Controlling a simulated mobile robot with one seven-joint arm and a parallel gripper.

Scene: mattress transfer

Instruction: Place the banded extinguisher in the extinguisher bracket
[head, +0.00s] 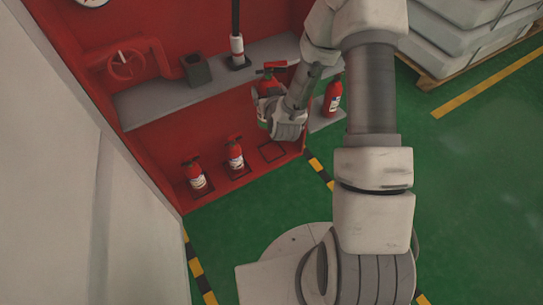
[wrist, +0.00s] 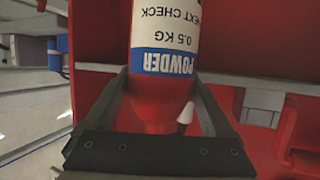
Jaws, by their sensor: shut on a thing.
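My gripper (head: 270,108) is shut on a red extinguisher (head: 267,82), which is at the grey shelf's right part in the head view. In the wrist view the held extinguisher (wrist: 163,100) is between the two fingers of my gripper (wrist: 161,78). Its white label reads POWDER on a blue band and appears upside down. Whether its base touches the shelf is hidden by my gripper. A dark, open-topped square holder (head: 196,70) on the shelf, left of my gripper, looks like the bracket; it appears empty.
Two other extinguishers (head: 196,178) (head: 234,154) stand on the red lower ledge, left of an empty outlined square (head: 272,151). Another extinguisher (head: 333,97) stands at right. A black pole with a white collar (head: 237,47) rises from the shelf (head: 150,105) between holder and gripper. A red valve wheel (head: 126,64) is at left.

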